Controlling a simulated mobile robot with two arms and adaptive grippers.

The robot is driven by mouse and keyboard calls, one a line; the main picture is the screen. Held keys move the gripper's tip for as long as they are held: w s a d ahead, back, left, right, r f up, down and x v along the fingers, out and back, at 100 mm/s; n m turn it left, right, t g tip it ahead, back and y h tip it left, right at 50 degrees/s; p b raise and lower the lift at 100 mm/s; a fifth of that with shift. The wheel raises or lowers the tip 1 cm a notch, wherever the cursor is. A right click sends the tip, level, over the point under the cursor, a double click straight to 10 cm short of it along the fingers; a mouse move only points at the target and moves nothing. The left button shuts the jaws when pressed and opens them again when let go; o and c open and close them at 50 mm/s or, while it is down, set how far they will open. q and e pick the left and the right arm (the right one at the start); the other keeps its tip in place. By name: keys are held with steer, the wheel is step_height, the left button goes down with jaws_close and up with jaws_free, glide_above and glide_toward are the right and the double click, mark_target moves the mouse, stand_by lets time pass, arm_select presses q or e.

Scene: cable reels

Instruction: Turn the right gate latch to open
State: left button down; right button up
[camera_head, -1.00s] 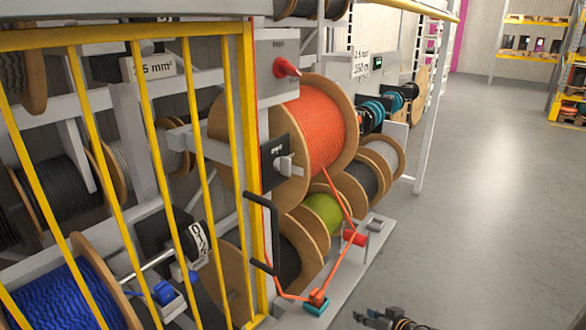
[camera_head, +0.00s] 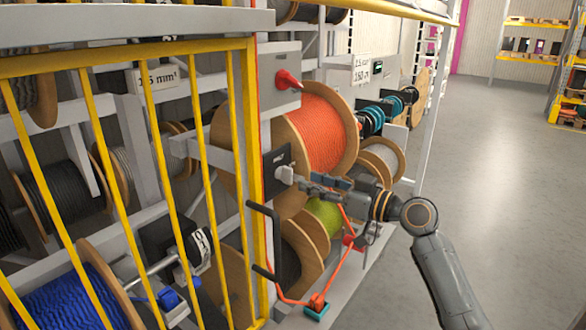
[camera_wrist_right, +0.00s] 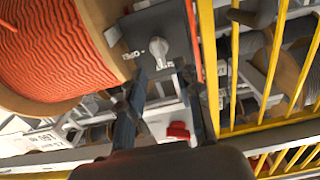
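The right gate latch is a dark plate (camera_head: 277,165) with a light grey knob (camera_head: 286,174), on the post at the right edge of the yellow barred gate (camera_head: 250,120). In the right wrist view the knob (camera_wrist_right: 158,50) points up and down the picture, with OPEN lettering on the plate to its left. My right gripper (camera_head: 312,184) is close to the knob, its fingers toward it. In the right wrist view its two fingers (camera_wrist_right: 165,78) are spread apart, empty, with the knob just beyond the gap between the tips. My left gripper is not in view.
A large orange cable reel (camera_head: 322,130) stands right behind the latch. A red switch (camera_head: 288,80) is above it and a black bent handle (camera_head: 268,240) below. An orange cable runs down to a small teal-based fitting (camera_head: 317,305). The floor at right is clear.

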mark_target(292, 175)
steer(key=p+x, duration=0.1)
steer(key=x, duration=0.3)
steer(key=shift+w+a+r, duration=0.1)
steer(key=shift+w+a, duration=0.15)
steer(key=shift+a, duration=0.05)
steer(key=shift+w+a+p, duration=0.35)
steer(key=shift+w+a, duration=0.1)
steer(key=shift+a, duration=0.15)
steer(key=shift+c, duration=0.2)
steer(key=shift+s+d, duration=0.1)
jaws_close()
